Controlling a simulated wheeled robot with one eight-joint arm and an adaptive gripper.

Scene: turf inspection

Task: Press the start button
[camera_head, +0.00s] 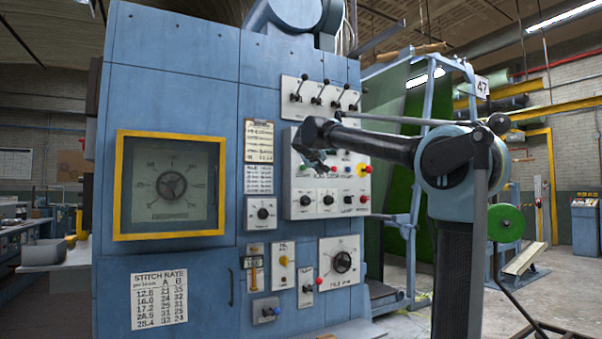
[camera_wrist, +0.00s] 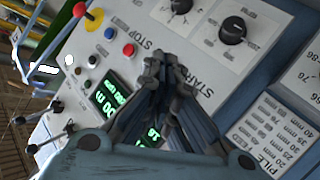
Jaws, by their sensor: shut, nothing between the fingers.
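The control panel (camera_head: 296,200) is a pale plate on the blue machine, with buttons, knobs and a display. My gripper (camera_head: 322,163) is in front of its upper part, fingers pointing at the panel. In the wrist view my gripper (camera_wrist: 165,62) is shut and empty, its fingertips over the panel beside the START label (camera_wrist: 190,80). The start button itself is hidden behind the fingers in the wrist view. A small green button (camera_head: 303,168) shows left of the gripper in the head view. The red button (camera_wrist: 128,50) sits near the STOP label. I cannot tell whether the fingertips touch the panel.
Black knobs (camera_wrist: 232,31) and a red emergency knob on yellow (camera_wrist: 94,19) are nearby. Green-lit displays (camera_wrist: 112,95) lie partly behind the gripper. Levers (camera_head: 318,94) stand above the panel. A yellow-framed window (camera_head: 120,185) is at left. Open floor lies right.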

